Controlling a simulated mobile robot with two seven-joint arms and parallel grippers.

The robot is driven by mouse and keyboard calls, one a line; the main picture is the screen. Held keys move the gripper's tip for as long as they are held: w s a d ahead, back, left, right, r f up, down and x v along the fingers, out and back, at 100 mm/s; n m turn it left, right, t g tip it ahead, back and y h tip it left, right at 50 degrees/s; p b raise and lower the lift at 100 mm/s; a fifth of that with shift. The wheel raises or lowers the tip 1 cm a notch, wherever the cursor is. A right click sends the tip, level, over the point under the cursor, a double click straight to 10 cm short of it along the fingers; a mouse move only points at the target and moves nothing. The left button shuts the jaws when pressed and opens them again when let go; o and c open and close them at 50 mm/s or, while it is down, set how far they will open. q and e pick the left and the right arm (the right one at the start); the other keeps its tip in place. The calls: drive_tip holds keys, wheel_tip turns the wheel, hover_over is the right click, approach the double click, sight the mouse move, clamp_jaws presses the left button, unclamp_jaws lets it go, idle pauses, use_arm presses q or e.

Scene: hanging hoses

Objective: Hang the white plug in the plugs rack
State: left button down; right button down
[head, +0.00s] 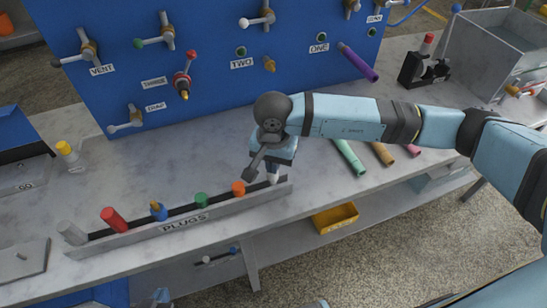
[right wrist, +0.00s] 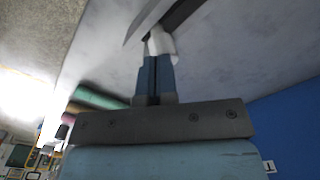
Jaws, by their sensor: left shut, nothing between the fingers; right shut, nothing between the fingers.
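The plugs rack (head: 190,225) is a long grey holder with a dark slot, along the front edge of the table. The white plug (right wrist: 160,42) is at the rack's right end, just beyond my right fingertips (right wrist: 154,82) in the right wrist view. It seems to sit at the dark slot, but its lower part is hidden. In the head view my right gripper (head: 273,170) points down at that end, shut, with nothing held. My left gripper (head: 160,296) shows only as small blue tips at the bottom edge, shut and empty.
A blue panel (head: 215,70) with valves stands behind. Loose coloured tubes (head: 349,158) lie right. A yellow bin (head: 335,217) sits below.

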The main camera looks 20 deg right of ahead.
idle(0.4)
drive_tip(key=shift+f+b, duration=0.25)
drive_tip(key=shift+b, duration=0.05)
drive_tip(key=shift+f, duration=0.1)
drive_tip(key=shift+s+f+b, duration=0.1)
drive_tip(key=shift+f+b, duration=0.05)
drive_tip(key=shift+b, duration=0.15)
drive_tip(key=shift+r, duration=0.2)
